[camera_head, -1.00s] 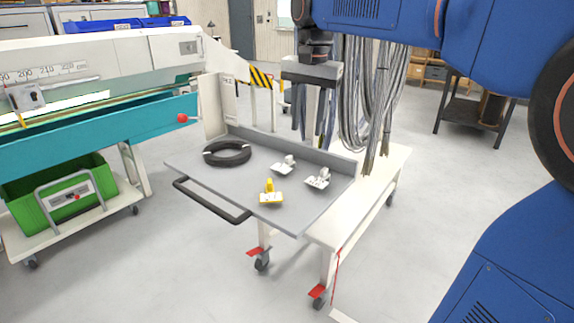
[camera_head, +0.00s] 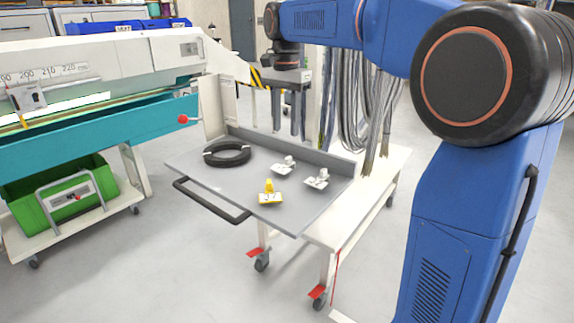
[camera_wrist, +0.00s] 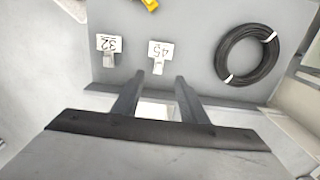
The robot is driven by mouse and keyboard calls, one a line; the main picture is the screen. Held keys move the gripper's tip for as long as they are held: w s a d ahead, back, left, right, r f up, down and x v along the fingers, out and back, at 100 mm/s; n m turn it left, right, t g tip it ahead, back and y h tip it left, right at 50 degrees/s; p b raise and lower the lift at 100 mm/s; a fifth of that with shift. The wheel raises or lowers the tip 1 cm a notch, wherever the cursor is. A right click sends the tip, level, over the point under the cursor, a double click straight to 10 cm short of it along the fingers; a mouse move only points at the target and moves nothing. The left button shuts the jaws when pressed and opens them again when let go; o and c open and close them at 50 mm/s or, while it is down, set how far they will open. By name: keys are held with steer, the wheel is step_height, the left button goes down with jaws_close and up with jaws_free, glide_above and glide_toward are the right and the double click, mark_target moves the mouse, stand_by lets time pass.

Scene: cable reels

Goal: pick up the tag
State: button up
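Three tags with clips lie on the grey tray (camera_head: 215,182). In the head view, one is yellow (camera_head: 269,193), one white tag (camera_head: 284,167) lies nearer the coil, and another white tag (camera_head: 318,179) is to the right. In the wrist view, the white tag reading like 45 (camera_wrist: 160,51) is just beyond and between my fingertips, the one reading like 32 (camera_wrist: 109,44) is left of it, and the yellow tag (camera_wrist: 150,4) is cut off at the top. My gripper (camera_wrist: 159,80) is open and empty; in the head view it hangs above the tray's rear edge (camera_head: 289,130).
A black cable coil (camera_head: 227,154) lies on the tray's left. A raised back wall (camera_head: 300,147) edges the tray. Hanging grey cables (camera_head: 370,105) are to the right of my gripper. A white and teal measuring machine (camera_head: 90,120) stands left.

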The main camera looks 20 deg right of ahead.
mark_target(287, 158)
steer(key=f, duration=1.1)
steer(key=shift+d+f, duration=0.2)
steer(key=shift+f, duration=0.05)
steer(key=shift+c, duration=0.3)
jaws_close()
